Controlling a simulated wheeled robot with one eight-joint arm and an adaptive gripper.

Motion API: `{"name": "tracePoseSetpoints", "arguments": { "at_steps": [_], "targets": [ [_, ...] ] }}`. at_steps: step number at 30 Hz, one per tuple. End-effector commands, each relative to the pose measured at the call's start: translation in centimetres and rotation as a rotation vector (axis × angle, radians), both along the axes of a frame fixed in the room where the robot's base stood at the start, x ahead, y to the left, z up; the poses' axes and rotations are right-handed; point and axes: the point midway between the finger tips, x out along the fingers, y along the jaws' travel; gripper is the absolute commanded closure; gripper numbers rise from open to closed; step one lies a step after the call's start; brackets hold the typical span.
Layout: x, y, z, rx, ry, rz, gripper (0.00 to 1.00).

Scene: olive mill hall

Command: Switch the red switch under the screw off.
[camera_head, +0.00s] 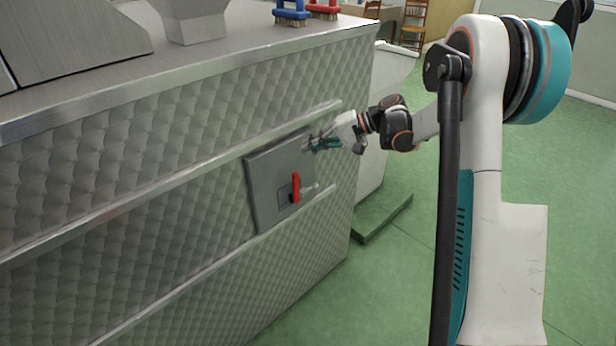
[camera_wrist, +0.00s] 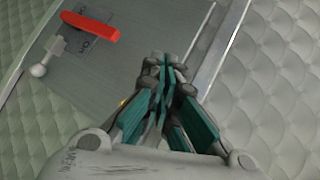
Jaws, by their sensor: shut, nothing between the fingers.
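The red switch (camera_head: 295,187) is a lever standing upright on a dark square plate, on a grey panel (camera_head: 262,206) set in the side of the quilted metal machine. It also shows in the wrist view as a red bar (camera_wrist: 90,26) at the upper left, with lettering on its plate. My gripper (camera_head: 310,146) is in front of the panel's upper right part, above and to the right of the switch, apart from it. In the wrist view its fingers (camera_wrist: 165,65) are closed together and empty. The screw is not clearly visible.
A small round-ended knob (camera_wrist: 39,70) sticks out beside the switch. Metal rails (camera_head: 225,160) run along the machine's side. Green floor (camera_head: 395,260) is open to the right.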

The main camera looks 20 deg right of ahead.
Motion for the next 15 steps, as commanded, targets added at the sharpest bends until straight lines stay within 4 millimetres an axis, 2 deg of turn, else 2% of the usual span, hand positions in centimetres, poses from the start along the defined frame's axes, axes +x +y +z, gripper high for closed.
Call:
{"name": "tracePoseSetpoints", "arguments": {
  "at_steps": [6, 15],
  "targets": [
    [1.9, -3.1, -2.9, 0.115, -0.021, 0.007, 1.0],
    [2.9, -7.1, -6.9, 0.258, -0.066, 0.024, 1.0]
  ]
}}
